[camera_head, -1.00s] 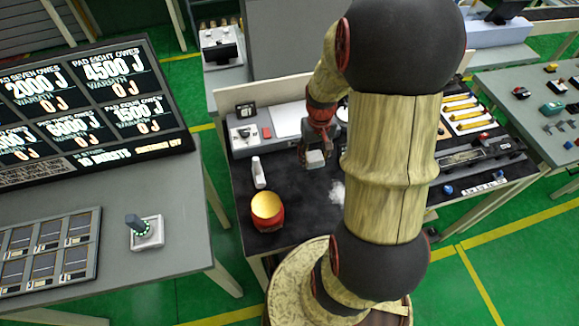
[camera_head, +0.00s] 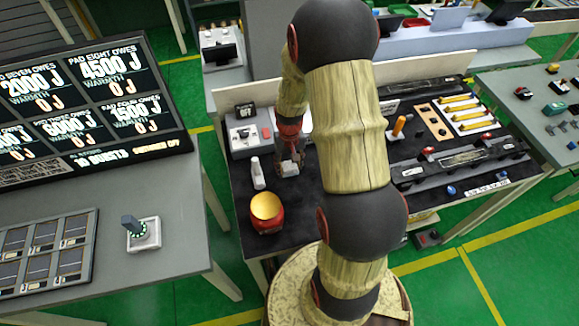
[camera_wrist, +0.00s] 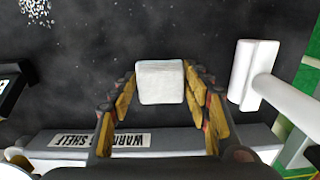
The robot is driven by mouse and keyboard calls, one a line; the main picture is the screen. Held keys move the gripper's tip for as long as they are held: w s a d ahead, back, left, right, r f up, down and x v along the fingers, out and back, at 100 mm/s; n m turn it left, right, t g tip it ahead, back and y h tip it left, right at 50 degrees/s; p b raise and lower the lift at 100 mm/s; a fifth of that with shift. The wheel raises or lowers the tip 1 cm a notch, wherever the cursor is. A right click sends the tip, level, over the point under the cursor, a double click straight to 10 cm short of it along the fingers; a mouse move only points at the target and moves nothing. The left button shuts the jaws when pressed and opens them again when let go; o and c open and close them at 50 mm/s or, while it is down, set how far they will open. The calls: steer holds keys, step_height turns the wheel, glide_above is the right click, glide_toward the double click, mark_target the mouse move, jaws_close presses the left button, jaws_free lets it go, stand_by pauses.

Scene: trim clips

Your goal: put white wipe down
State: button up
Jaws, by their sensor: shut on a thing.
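The white wipe (camera_wrist: 160,82) is a small pale block between the fingertips of my gripper (camera_wrist: 163,90) in the wrist view. My gripper is shut on it, with a finger on each side. In the head view my gripper (camera_head: 290,163) is over the left part of the dark worktop (camera_head: 300,200), with the wipe (camera_head: 288,170) at its tips. I cannot tell whether the wipe touches the worktop.
A white bottle-like thing (camera_head: 257,173) stands just left of my gripper. A red pot with a yellow top (camera_head: 266,212) stands nearer the front left corner. White specks (camera_wrist: 36,10) lie on the dark surface. A labelled warming shelf (camera_wrist: 110,139) runs behind.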

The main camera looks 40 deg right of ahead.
mark_target(289, 165)
steer(key=shift+f, duration=0.15)
steer(key=o, duration=1)
steer(key=a+r+n+t+p, duration=0.1)
steer(key=a+r, duration=0.2)
steer(key=r, duration=0.7)
steer(key=a+r+p, duration=0.1)
steer(key=a+r, duration=0.2)
steer(key=r, duration=0.8)
steer(key=s+a+r+n+t, duration=0.1)
steer(key=s+a+r, duration=0.3)
steer(key=a+r, duration=0.1)
steer(key=s+a+r+n+t, duration=0.1)
steer(key=s+a+r+t, duration=0.1)
steer(key=s+a+r, duration=0.3)
steer(key=s+a+r+n+t, duration=0.1)
steer(key=s+a+r+n, duration=0.1)
steer(key=s+a+r, duration=0.2)
steer(key=shift+s+a+r+t, duration=0.3)
steer(key=shift+s+a+r, duration=0.1)
steer(key=shift+a, duration=0.05)
